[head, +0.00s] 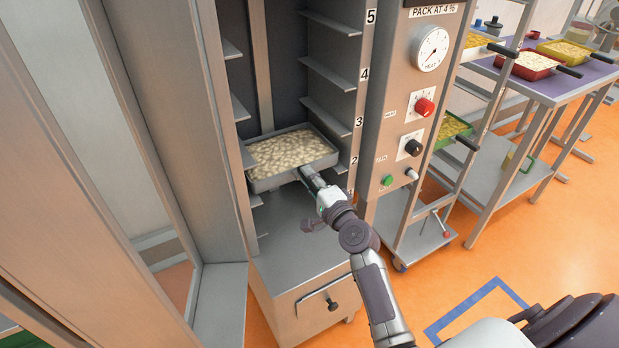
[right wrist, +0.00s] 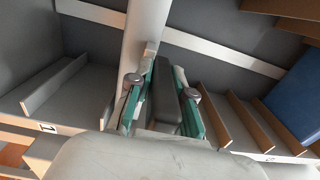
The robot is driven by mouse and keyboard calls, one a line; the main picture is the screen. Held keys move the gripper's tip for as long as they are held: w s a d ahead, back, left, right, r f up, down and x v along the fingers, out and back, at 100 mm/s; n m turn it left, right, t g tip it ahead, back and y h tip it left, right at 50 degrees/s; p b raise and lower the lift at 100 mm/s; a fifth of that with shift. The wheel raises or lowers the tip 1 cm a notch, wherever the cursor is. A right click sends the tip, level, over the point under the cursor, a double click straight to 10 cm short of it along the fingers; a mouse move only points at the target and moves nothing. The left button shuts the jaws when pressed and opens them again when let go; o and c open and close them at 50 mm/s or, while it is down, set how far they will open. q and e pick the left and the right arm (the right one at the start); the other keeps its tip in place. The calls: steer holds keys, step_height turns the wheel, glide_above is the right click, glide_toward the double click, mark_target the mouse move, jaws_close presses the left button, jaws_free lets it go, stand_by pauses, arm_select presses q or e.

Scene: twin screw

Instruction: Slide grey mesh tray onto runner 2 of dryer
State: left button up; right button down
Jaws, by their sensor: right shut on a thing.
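The grey mesh tray (head: 259,185), filled with pale pieces, is inside the open dryer cabinet (head: 310,250), at about the height of the label 2 (head: 354,160). It looks roughly level, between the side walls. I cannot tell whether its edges rest on runner 2, as tray and arm cover that part. My right gripper (head: 312,182) is shut on the tray's handle at its front. In the right wrist view the dark handle (right wrist: 166,95) sits between the teal-edged fingers (right wrist: 162,104). My left gripper is not in view.
Empty runners (head: 326,117) line both walls above the tray. The control panel (head: 405,120) with gauge and knobs stands right of the opening. An open door panel (head: 110,190) is at the left. A rack and a purple-topped table (head: 560,85) with other trays stand right.

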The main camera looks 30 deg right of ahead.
steer(key=shift+f+b, duration=0.4)
stand_by(0.4)
steer(key=c, duration=1)
jaws_free()
steer(key=shift+o, duration=0.2)
steer(key=shift+f, duration=0.2)
steer(key=s, duration=1.2)
steer(key=shift+d, duration=0.35)
